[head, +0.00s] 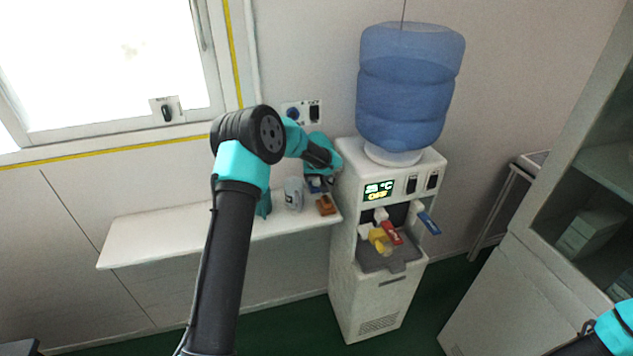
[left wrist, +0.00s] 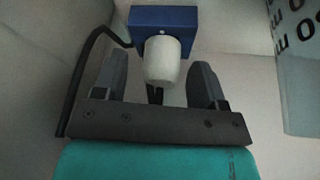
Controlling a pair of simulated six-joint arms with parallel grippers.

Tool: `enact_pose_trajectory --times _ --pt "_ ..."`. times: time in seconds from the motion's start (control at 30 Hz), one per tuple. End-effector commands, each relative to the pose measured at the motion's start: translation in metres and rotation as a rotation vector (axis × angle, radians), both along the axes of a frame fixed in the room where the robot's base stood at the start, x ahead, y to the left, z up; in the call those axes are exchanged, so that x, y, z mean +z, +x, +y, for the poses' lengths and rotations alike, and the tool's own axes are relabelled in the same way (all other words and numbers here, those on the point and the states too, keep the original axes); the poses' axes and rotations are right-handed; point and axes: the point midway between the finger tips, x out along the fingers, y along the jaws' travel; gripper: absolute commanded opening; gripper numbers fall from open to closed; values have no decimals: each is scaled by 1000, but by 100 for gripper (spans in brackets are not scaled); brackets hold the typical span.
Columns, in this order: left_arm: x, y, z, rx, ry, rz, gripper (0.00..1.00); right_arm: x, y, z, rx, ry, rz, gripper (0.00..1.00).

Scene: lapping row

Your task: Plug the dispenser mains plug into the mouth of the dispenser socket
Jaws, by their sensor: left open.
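The dispenser socket (head: 293,113) is a round blue mouth in a white wall plate, left of the water dispenser. My left gripper (head: 318,178) is low over the right end of the white shelf, below that plate. In the left wrist view the open left gripper (left wrist: 160,82) has one dark finger on each side of a white rounded piece (left wrist: 162,62), apparently the mains plug. It sits against a blue block (left wrist: 164,20), which also shows in the head view (head: 317,187). A black cable (left wrist: 92,42) curves to the left. Finger contact cannot be told.
The water dispenser (head: 347,210) with its blue bottle (head: 408,85) stands close right of the gripper. A grey mug-like object (head: 293,194) and a small brown item (head: 326,206) are on the shelf (head: 150,235). The shelf's left part is clear. A cabinet (head: 520,270) stands at right.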

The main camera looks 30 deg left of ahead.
Motion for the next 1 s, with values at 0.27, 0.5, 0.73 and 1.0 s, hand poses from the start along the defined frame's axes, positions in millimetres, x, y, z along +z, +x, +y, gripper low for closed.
enact_pose_trajectory --times 0.27,0.5,0.73,1.0 --pt "0 0 0 0 0 0 56 0 0 0 0 0 0 43" --pt "0 0 0 0 0 0 34 0 0 0 0 0 0 43" --pt "0 0 0 0 0 0 12 0 0 0 0 0 0 43" --pt "1 0 0 0 1 -1 11 0 0 0 0 0 0 43"
